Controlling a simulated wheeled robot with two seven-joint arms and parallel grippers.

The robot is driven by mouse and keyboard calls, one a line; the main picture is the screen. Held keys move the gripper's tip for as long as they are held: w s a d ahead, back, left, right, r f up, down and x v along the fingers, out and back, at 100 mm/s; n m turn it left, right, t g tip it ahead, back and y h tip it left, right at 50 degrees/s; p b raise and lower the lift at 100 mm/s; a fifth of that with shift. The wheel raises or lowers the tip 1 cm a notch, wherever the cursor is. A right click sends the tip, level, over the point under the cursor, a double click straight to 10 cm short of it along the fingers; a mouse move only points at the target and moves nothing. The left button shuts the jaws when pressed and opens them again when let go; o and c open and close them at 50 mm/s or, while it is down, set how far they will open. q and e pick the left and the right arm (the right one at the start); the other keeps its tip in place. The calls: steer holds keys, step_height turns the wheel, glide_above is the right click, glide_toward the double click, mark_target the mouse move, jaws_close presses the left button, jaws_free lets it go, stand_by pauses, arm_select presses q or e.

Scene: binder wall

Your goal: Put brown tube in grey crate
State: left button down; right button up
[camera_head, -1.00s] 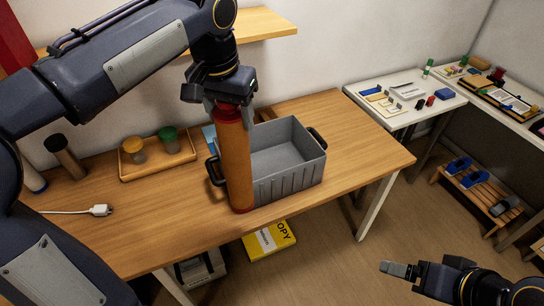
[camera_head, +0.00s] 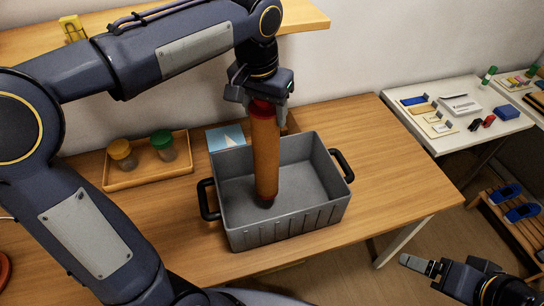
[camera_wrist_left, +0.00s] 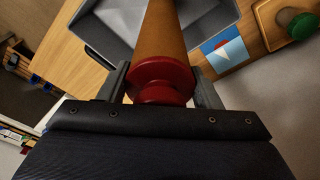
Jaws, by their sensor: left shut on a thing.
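The brown tube (camera_head: 266,155) has a red cap at its top and hangs upright. My left gripper (camera_head: 262,100) is shut on it by the red-capped end. The tube's lower end is inside the opening of the grey crate (camera_head: 290,231), near its middle; I cannot tell whether it touches the crate floor. In the left wrist view the tube (camera_wrist_left: 161,35) runs away from the fingers toward the crate (camera_wrist_left: 101,40). My right gripper (camera_head: 418,265) is at the lower right, away from the table, and its jaw state is unclear.
A wooden tray (camera_head: 120,184) with a yellow-lidded jar and a green-lidded jar (camera_head: 163,146) stands left of the crate. A blue and white card (camera_head: 225,137) lies behind the crate. The table (camera_head: 390,180) is clear to the right. A white side table (camera_head: 455,103) holds small items.

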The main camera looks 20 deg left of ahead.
mark_target(265, 135)
arm_select(q)
steer(key=shift+f, duration=3.3)
steer(key=shift+f, duration=0.25)
steer(key=shift+c, duration=2.2)
jaws_free()
steer(key=shift+r, duration=0.1)
